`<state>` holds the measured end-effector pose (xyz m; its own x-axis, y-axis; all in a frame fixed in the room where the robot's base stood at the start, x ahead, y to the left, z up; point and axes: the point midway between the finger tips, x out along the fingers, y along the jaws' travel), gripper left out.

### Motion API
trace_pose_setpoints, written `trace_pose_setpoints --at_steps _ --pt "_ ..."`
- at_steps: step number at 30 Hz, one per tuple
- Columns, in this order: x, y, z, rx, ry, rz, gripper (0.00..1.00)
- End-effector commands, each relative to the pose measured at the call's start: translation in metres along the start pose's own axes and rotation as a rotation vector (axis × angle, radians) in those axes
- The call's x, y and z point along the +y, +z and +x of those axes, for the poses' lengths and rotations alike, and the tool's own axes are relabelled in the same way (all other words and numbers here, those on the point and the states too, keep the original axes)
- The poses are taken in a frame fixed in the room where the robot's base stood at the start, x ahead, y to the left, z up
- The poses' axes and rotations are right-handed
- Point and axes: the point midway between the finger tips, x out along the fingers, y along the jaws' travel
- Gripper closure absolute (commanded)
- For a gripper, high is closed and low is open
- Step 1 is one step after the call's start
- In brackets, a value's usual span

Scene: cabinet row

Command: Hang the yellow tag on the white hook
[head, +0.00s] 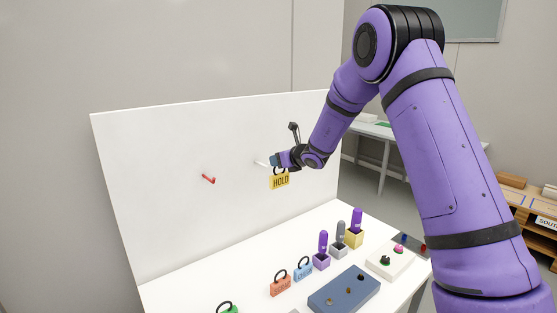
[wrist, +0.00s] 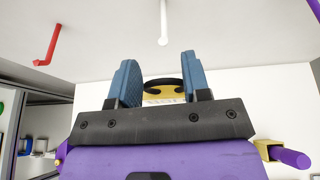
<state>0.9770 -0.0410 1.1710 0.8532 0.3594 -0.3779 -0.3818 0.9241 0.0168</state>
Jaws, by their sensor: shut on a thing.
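The yellow tag (head: 279,182), marked HOLD with a black loop on top, hangs upright below my gripper (head: 276,160) in the head view. My gripper is shut on the tag; in the wrist view its blue fingers (wrist: 161,80) stand on either side of the black loop, with the yellow edge (wrist: 164,98) behind. The white hook (head: 260,163) sticks out of the white panel just left of my gripper, and shows in the wrist view (wrist: 163,22) ahead of the fingertips. The tag appears apart from the hook.
A red hook (head: 208,179) is on the panel (head: 150,200) to the left. Below are orange (head: 280,287), blue (head: 303,272) and green (head: 228,308) tags, several holders with purple or grey pieces (head: 323,249), and a dark blue box (head: 344,290).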

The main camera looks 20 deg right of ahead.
Motion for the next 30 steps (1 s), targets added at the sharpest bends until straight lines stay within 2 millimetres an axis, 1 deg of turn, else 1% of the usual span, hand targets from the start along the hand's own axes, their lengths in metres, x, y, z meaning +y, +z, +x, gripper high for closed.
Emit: trace_pose_setpoints --at_steps 10,30 --pt "0.0 0.001 0.005 0.0 0.001 -0.001 0.83" --pt "-0.001 0.01 0.038 0.0 0.002 -0.001 0.83"
